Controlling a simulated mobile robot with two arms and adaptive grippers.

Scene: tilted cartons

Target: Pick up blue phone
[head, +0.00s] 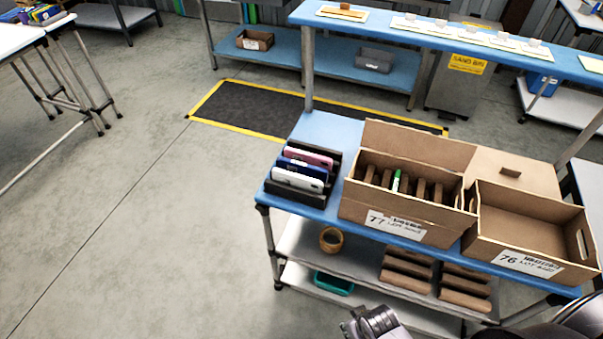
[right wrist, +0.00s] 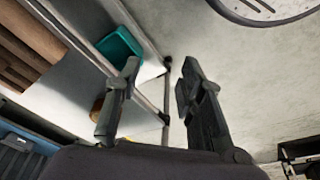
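The blue phone (head: 304,171) stands in a black rack (head: 331,184) on the left end of the blue-topped bench. It is between a pink phone (head: 309,157) behind and a white phone (head: 297,181) in front, so only part of it shows. My right gripper (head: 354,325) is at the bottom edge of the head view, well below and in front of the rack. In the right wrist view my right gripper (right wrist: 160,82) has its two fingers apart with nothing between them. The blue phone does not show in that view. My left gripper is not in view.
A carton marked 77 (head: 436,235), with dividers and a green item (head: 396,181), stands right of the rack. An empty carton marked 76 (head: 480,249) is further right. The lower shelf holds a tape roll (head: 331,240), a teal bin (head: 334,284) and brown blocks (head: 405,268). Left floor is clear.

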